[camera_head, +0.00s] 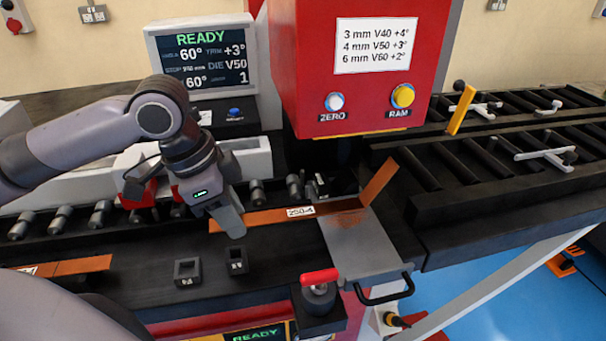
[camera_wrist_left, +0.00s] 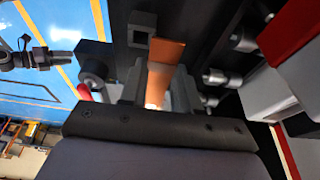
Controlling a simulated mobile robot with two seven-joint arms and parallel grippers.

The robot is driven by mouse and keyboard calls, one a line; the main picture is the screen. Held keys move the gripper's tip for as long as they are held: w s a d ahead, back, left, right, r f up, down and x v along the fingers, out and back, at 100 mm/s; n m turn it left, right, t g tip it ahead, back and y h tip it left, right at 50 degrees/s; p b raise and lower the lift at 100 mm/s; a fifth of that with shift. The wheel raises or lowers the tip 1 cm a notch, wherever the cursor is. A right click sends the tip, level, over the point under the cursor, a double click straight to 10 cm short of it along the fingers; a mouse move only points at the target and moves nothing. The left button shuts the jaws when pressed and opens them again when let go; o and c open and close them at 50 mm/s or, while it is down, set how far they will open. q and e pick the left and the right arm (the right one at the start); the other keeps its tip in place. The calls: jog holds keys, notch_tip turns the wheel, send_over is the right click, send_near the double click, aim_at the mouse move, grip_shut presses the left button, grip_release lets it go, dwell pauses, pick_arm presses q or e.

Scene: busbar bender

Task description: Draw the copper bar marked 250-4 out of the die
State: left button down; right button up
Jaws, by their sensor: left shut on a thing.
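The copper bar marked 250-4 (camera_head: 275,215) lies across the bender's front, its white label facing up. Its right end is bent and rises at an angle above a grey plate (camera_head: 358,250) under the red ram housing (camera_head: 357,60). My left gripper (camera_head: 232,221) is shut on the bar near its flat left end. In the left wrist view the bar (camera_wrist_left: 164,58) runs between the two fingers of my gripper (camera_wrist_left: 157,95). The die around the bar is mostly hidden below the housing. My right gripper is not in view.
Two small black square sockets (camera_head: 187,271) sit in front of the bar. A red-knobbed lever (camera_head: 320,277) and a black handle (camera_head: 385,292) stand at the front. Another copper bar (camera_head: 75,266) lies at left. Roller tables (camera_head: 480,165) fill the right. A screen (camera_head: 203,60) reads READY.

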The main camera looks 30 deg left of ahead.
pick_arm(q)
jog(key=shift+s+d, duration=1.6)
jog(key=shift+s, duration=0.25)
jog(key=shift+r, duration=0.1)
